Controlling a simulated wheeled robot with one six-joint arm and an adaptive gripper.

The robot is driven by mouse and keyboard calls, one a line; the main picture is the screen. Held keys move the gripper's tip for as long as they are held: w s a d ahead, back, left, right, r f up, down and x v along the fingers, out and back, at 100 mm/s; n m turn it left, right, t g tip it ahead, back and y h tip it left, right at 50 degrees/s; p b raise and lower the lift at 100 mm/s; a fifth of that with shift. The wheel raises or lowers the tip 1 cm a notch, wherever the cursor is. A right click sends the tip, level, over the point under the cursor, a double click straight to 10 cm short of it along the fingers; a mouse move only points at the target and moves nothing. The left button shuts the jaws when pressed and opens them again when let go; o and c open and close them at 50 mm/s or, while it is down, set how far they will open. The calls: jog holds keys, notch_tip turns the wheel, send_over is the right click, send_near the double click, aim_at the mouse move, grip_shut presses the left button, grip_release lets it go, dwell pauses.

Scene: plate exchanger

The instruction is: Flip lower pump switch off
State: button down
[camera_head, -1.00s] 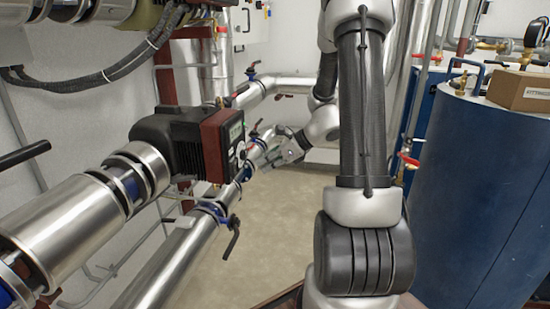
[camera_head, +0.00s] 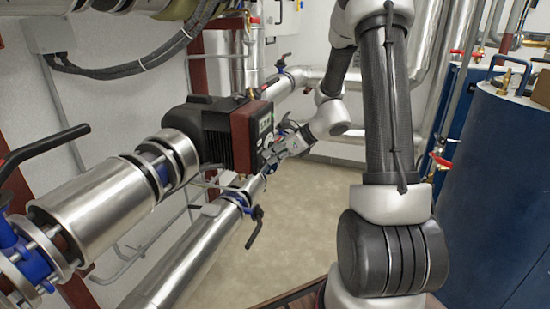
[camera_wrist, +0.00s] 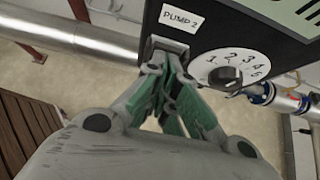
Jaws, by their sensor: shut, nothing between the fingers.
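The lower pump (camera_head: 208,135) is a black housing with a dark red front section, set in a silver pipe line left of centre in the head view. In the wrist view its black front panel (camera_wrist: 222,18) carries a "PUMP 2" label (camera_wrist: 180,18) and a white numbered dial (camera_wrist: 232,70) with a dark knob. My gripper (camera_head: 272,157) is at the pump's front face. In the wrist view my gripper (camera_wrist: 166,50) is shut, with green finger parts, and its tips are at the panel just below the label. They cover that spot, so the switch's position cannot be seen.
A silver pipe (camera_head: 185,262) with a black-handled valve (camera_head: 254,226) runs below the pump. Another black handle (camera_head: 42,150) sticks out at left. A blue tank (camera_head: 490,200) stands at right. The floor (camera_head: 320,205) between is clear.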

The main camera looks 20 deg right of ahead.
jog(key=shift+r, duration=0.15)
jog(key=shift+r, duration=0.6)
jog(key=shift+s+d, duration=0.1)
